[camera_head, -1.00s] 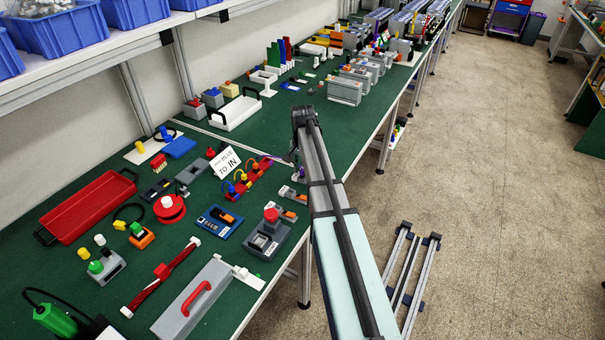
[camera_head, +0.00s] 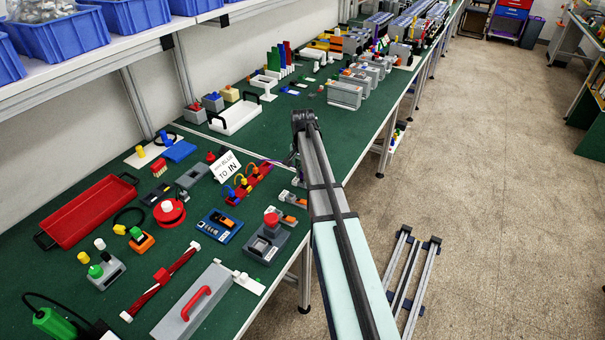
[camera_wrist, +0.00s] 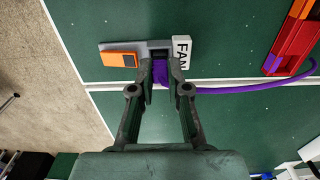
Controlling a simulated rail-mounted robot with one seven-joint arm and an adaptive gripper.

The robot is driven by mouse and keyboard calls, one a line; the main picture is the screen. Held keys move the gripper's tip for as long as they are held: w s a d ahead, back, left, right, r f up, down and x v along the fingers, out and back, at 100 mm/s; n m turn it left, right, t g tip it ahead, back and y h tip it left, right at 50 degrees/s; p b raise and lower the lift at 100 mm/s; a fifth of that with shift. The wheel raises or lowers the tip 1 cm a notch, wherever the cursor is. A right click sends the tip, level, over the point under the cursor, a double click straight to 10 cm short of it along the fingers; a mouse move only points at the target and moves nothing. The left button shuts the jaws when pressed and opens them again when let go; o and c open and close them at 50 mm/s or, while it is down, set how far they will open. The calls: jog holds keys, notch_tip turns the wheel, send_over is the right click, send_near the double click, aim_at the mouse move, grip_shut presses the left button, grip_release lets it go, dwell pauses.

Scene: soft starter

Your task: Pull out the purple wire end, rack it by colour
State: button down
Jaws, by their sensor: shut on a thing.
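My gripper (camera_wrist: 160,88) is shut on the purple wire end (camera_wrist: 160,72), seen in the wrist view. The purple end is at the dark slot of a small grey block (camera_wrist: 136,46) with an orange part and a white FAN label (camera_wrist: 182,53). I cannot tell whether it is in the slot or just above it. The purple wire (camera_wrist: 245,88) curves right to a red block (camera_wrist: 289,45).
In the head view, the red block (camera_head: 246,189) holds several looped coloured wires beside a white sign (camera_head: 227,166). Small grey-orange blocks (camera_head: 288,219) stand near the table's front edge. Coloured upright pieces (camera_head: 282,57) stand farther back.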

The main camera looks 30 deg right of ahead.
jog(key=shift+r+p, duration=0.3)
jog(key=shift+r, duration=0.35)
jog(key=shift+r+p, duration=0.6)
jog(key=shift+r, duration=0.4)
jog(key=shift+r+p, duration=0.6)
jog(key=shift+r, duration=0.55)
jog(key=w+a, duration=0.4)
jog(key=w, duration=0.3)
jog(key=w+a, duration=0.4)
jog(key=w, duration=0.3)
jog(key=shift+w+a, duration=0.25)
jog(key=shift+w, duration=0.15)
dwell(0.6)
dwell(0.3)
